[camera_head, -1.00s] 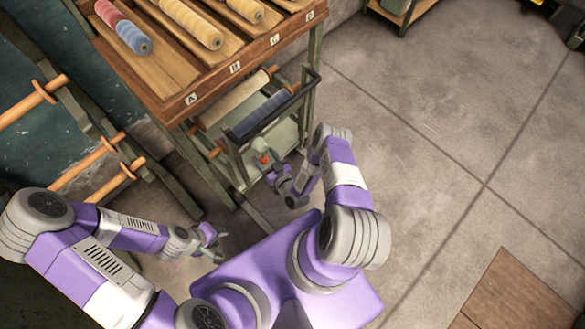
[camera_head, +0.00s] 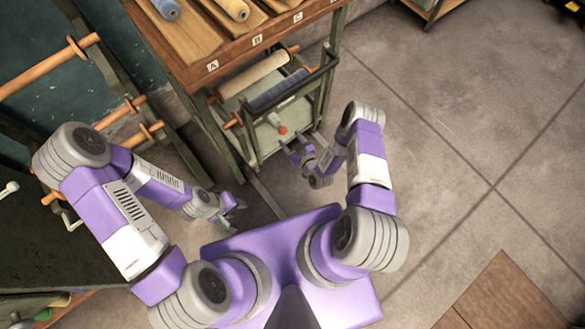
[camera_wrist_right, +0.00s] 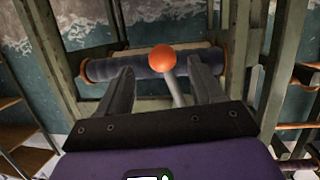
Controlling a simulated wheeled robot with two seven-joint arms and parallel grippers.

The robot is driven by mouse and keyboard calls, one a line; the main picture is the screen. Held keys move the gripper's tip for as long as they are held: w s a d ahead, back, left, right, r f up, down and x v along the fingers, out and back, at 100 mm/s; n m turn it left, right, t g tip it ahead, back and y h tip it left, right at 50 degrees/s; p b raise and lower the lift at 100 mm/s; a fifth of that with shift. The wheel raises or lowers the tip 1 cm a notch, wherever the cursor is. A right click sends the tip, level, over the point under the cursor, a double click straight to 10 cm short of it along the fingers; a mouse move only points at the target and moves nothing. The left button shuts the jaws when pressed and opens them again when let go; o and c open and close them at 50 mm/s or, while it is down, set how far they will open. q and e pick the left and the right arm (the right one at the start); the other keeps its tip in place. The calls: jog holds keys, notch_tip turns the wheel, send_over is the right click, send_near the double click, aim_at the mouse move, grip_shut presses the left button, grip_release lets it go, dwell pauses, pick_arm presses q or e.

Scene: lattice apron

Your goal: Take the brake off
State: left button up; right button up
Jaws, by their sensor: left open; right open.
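The brake lever, with an orange-red ball knob (camera_head: 282,130) on a thin grey stem, stands at the front of the low roller frame under the bench. In the right wrist view the knob (camera_wrist_right: 162,58) shows between and beyond my two fingertips, its stem running down between the fingers. My right gripper (camera_head: 289,148) is open just in front of the knob; its fingers (camera_wrist_right: 160,80) seem not to touch it. I cannot tell the exact gap. My left gripper (camera_head: 236,206) is open and empty, low to the left of the frame.
A dark blue roller (camera_wrist_right: 140,66) lies behind the knob, with a cream roller (camera_head: 255,75) beside it. The wooden bench (camera_head: 240,50) with thread spools overhangs the frame.

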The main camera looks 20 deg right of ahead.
jog(key=shift+s+a+r+g, duration=0.15)
jog(key=shift+a+r+g, duration=0.05)
jog(key=shift+r+g, duration=0.45)
jog(key=s+a+r+m+g+p, duration=0.2)
jog(key=s+r+g, duration=0.4)
jog(key=s, duration=0.4)
jog(key=s+a+r+m+g+y+p, duration=0.1)
jog(key=s+a+r+m+g+p, duration=0.2)
jog(key=s+r+g, duration=0.3)
jog(key=s+a+r+p, duration=0.1)
jog(key=s+r, duration=0.2)
jog(key=s, duration=0.2)
jog(key=shift+a+m+p, duration=0.15)
jog(key=shift+m+p, duration=0.15)
jog(key=shift+p, duration=0.05)
jog(key=shift+r+g, duration=0.1)
jog(key=shift+g, duration=0.15)
